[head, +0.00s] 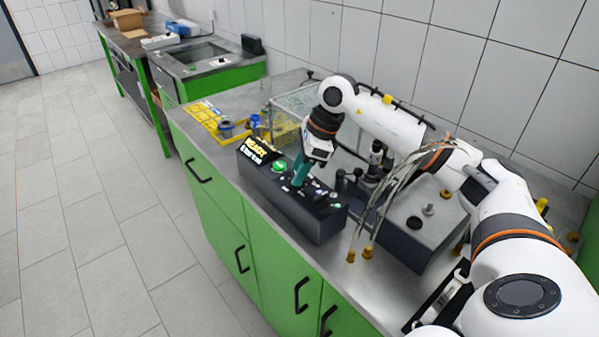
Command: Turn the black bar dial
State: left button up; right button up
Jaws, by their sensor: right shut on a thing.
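A dark control box (264,185) stands along the front edge of the steel worktop. Its top carries a lit display reading READY (258,151), a green button (279,166) and several small dark controls. My right gripper (298,183) points down at the middle of this panel, with its teal fingers shut at the panel surface. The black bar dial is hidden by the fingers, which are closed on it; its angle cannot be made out. My left gripper is not in view.
A yellow tray (204,113) with blue parts lies left of the box. A clear-walled case (290,101) stands behind. A dark grey unit (405,235) with loose cables and brass ends (368,251) is to the right. Green cabinets (215,195) are below; the floor at left is clear.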

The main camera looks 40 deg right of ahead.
jog(key=shift+s+m+h, duration=0.1)
jog(key=shift+m+h, duration=0.2)
jog(key=shift+m, duration=0.5)
jog(key=o, duration=1)
jog(key=v, duration=0.4)
jog(key=b+v, duration=0.1)
jog(key=v, duration=0.7)
jog(key=shift+s, duration=0.25)
